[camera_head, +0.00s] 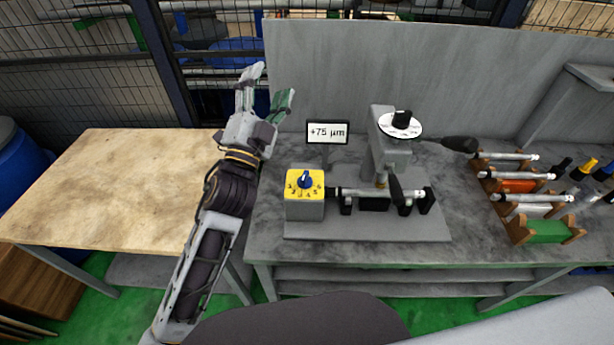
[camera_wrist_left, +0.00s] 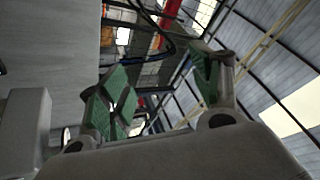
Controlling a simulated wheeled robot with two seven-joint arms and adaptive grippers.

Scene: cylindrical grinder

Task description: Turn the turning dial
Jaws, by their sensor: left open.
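A yellow box (camera_head: 304,207) with a blue knob (camera_head: 305,180) and numbers around it on its top face stands at the left of the grinder's base. A white round dial (camera_head: 401,126) with a black knob (camera_head: 401,118) sits on top of the grinder's column (camera_head: 380,152). I cannot tell which of the two is the turning dial. My left gripper (camera_head: 268,90) is open and empty, raised above and left of the yellow box, fingers pointing up. Its green-padded fingers spread apart in the left wrist view (camera_wrist_left: 160,90). Neither dial is touched. My right gripper is out of view.
A display (camera_head: 327,132) reading +75 µm stands behind the box. A grey panel (camera_head: 345,65) rises at the back. Holders with cylindrical parts (camera_head: 540,230) stand on the right of the bench. A bare wooden table (camera_head: 110,180) is at the left.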

